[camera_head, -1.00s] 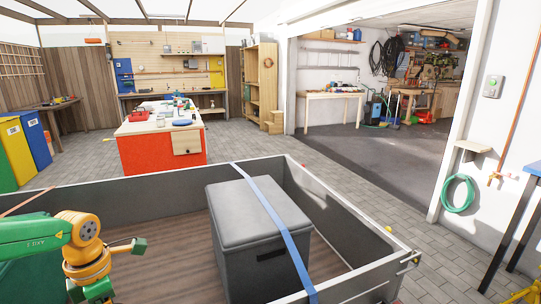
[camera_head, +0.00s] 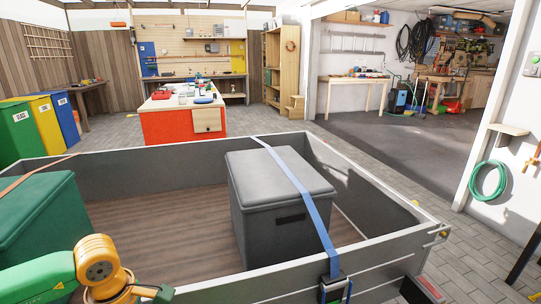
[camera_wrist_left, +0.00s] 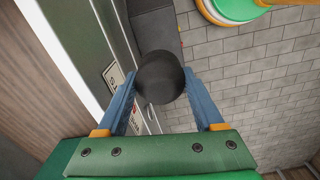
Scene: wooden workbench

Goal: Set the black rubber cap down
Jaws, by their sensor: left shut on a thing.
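The black rubber cap (camera_wrist_left: 160,77) shows in the left wrist view as a dark round piece between the fingertips. My left gripper (camera_wrist_left: 161,88) is shut on it, with one blue-grey finger on each side. The cap is held in the air beside the trailer wall, with grey paving far below. In the head view my left arm comes in at the bottom left, in front of the trailer (camera_head: 150,152); the cap and the fingertips cannot be made out there. My right gripper is not in view.
A grey lidded box (camera_head: 275,205) stands in the trailer under a blue strap (camera_head: 300,190). A green box (camera_head: 38,215) is at the left. A red workbench (camera_head: 165,126) with small items stands beyond. The paving (camera_head: 385,160) right of the trailer is clear.

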